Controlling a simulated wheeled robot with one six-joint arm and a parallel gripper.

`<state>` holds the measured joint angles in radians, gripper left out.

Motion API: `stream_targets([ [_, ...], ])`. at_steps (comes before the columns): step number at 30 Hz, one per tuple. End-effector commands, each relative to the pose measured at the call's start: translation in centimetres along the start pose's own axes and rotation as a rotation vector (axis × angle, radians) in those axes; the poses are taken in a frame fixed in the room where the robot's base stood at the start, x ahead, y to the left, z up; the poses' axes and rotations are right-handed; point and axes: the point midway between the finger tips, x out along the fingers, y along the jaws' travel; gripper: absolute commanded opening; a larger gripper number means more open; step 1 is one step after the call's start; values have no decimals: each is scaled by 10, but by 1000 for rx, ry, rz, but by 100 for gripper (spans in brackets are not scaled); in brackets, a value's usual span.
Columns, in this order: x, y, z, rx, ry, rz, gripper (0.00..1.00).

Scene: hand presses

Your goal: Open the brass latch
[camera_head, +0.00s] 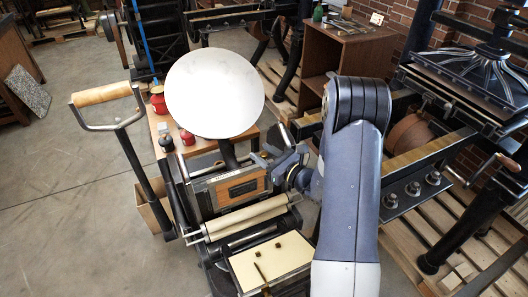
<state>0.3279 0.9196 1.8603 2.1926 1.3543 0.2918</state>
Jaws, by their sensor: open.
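A platen press with a round pale disc (215,93) stands in the middle of the view. Below the disc is a metal frame holding wooden blocks (242,189). A pale roller (247,217) runs across below that, then a cream board (268,262). A thin brass-coloured piece (261,272) stands at the board's near edge; I cannot tell whether it is the latch. My gripper (262,157) is open by the upper right corner of the frame. I see nothing between its fingers. Whether it touches the frame is unclear, and my wrist hides the frame's right side.
A handle with a wooden grip (102,94) rises on the left. Red tins (158,101) stand on a wooden surface behind the press. A black iron press (465,80) and pallets (440,215) are at right. A wooden cabinet (345,45) stands behind.

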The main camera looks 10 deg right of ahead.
Motion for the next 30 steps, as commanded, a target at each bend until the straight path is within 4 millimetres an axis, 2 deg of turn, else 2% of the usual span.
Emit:
stream_targets([
  [8, 2, 0, 0, 0, 0, 0, 43],
  [23, 1, 0, 0, 0, 0, 0, 2],
  [30, 2, 0, 2, 5, 16, 0, 0],
])
